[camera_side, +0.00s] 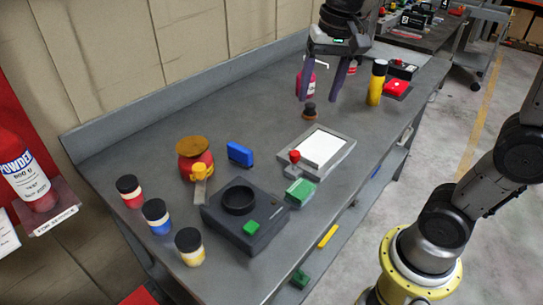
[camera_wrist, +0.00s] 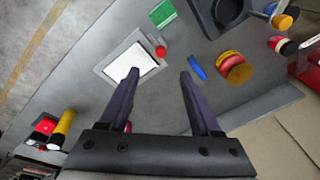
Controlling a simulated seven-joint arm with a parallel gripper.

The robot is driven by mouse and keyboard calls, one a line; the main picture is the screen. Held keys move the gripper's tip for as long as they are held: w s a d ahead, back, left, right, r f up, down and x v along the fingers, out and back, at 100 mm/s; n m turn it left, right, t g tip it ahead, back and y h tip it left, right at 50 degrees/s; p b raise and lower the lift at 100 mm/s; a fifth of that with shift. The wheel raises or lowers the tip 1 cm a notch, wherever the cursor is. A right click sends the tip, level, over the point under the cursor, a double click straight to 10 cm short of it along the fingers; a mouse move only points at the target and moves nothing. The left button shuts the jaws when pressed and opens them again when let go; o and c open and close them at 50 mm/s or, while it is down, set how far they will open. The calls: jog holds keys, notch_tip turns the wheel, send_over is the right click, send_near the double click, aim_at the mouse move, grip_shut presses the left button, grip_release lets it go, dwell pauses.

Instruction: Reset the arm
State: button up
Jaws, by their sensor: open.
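My gripper (camera_side: 327,92) is open above the back part of the grey workbench (camera_side: 200,122). In the wrist view its two dark fingers (camera_wrist: 158,75) are spread with nothing between them. In the side view a pink-red bottle (camera_side: 306,84) stands behind the left finger. A small dark stamp-like piece (camera_side: 309,111) stands on the bench just below the fingers. I cannot tell the exact gap between it and the fingertips.
A framed white plate (camera_side: 322,147) with a red knob (camera_side: 295,156) lies mid-bench. Nearby are a green block (camera_side: 300,192), blue block (camera_side: 240,154), red-yellow jar (camera_side: 194,158), dark device (camera_side: 245,222), and several small jars (camera_side: 156,217). A yellow cylinder (camera_side: 377,84) stands right of my gripper.

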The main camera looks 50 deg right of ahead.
jog(key=s+f+n+t, duration=0.1)
jog(key=s+f+n, duration=0.2)
jog(key=s, duration=0.4)
jog(key=s+a+f+n+t, duration=0.1)
jog(key=s+f+n+t, duration=0.1)
jog(key=s+n, duration=0.3)
jog(key=shift+s+a+f+t, duration=0.3)
jog(key=shift+s+f, duration=0.55)
jog(key=shift+s, duration=0.05)
